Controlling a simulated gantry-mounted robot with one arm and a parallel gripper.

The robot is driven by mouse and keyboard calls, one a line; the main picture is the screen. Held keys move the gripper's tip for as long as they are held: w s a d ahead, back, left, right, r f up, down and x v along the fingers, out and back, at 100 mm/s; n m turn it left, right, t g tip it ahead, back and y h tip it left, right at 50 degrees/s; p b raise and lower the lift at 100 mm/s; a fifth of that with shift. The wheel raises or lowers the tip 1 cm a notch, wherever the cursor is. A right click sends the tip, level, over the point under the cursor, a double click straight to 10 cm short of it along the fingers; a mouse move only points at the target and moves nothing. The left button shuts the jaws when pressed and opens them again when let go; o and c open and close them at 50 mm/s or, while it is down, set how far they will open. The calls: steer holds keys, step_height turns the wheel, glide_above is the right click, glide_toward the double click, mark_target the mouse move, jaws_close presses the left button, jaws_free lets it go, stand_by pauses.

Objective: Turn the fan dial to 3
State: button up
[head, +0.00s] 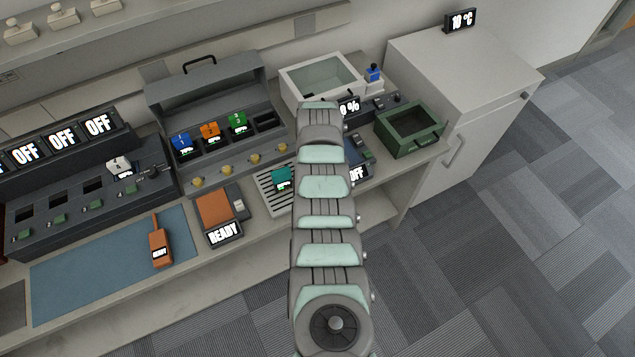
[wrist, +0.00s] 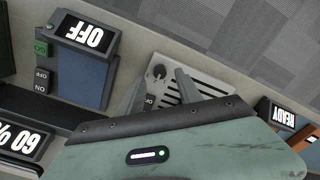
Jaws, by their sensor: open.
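The fan unit is a pale slotted panel (wrist: 212,88) on the counter in the wrist view. A small dark round dial (wrist: 159,72) sits near its corner, and its setting is too small to read. My gripper (wrist: 159,84) is open and empty, with one finger on each side of the dial in this view. I cannot tell whether the fingers touch it.
In the wrist view a blue-grey unit reading OFF (wrist: 88,55) stands left of the fan and an orange unit reading READY (wrist: 284,115) right. In the head view a green bin (head: 440,130) and white cabinet (head: 465,85) stand right. The counter's front edge is close.

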steer(key=shift+f+b, duration=0.7)
steer(key=shift+f, duration=0.95)
steer(key=shift+c, duration=0.3)
jaws_close()
